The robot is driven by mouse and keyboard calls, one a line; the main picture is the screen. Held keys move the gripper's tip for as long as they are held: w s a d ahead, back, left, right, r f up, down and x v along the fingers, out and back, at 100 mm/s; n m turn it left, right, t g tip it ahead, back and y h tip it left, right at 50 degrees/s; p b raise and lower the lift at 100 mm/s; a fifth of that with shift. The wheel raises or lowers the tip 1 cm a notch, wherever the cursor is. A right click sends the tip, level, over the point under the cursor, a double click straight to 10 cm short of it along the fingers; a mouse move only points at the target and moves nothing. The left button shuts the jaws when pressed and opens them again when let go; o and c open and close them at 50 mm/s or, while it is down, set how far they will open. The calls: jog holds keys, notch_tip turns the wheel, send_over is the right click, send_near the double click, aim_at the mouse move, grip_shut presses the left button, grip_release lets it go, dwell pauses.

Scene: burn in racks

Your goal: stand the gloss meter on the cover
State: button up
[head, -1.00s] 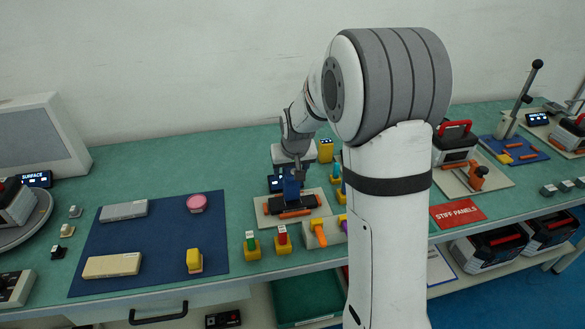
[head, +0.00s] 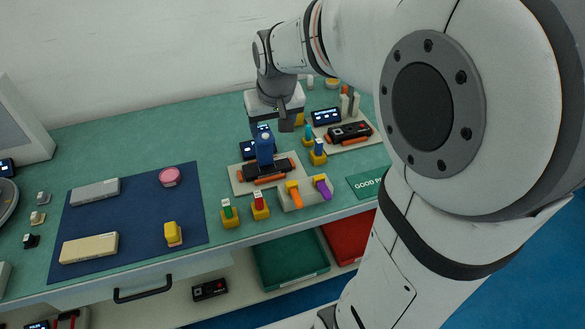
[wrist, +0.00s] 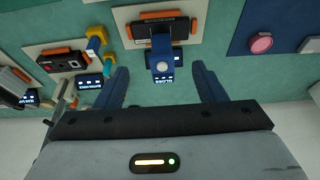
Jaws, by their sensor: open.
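The gloss meter (head: 264,147) is a blue upright block with a rounded top. It appears to stand on the dark flat cover (head: 280,171), which lies between orange clamps on a beige plate. In the wrist view the gloss meter (wrist: 162,64) shows against the dark cover (wrist: 178,32), close to a small display reading GLOSS (wrist: 163,79). My gripper (head: 285,117) is above and behind the gloss meter, apart from it. In the wrist view my gripper (wrist: 161,70) is open, its blue fingers spread either side of the meter with clear gaps. Nothing is held.
A blue mat (head: 135,215) with blocks and a pink puck (head: 170,177) lies left. Yellow-based stamps (head: 229,213) and a holder with orange and purple handles (head: 303,195) stand in front. A second fixture (head: 350,131) is at the right.

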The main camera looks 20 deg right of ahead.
jog(key=s+f+g, duration=0.1)
jog(key=s+f, duration=0.2)
jog(key=s, duration=1.5)
jog(key=shift+s+d, duration=0.2)
jog(key=shift+s, duration=0.05)
jog(key=shift+c, duration=0.2)
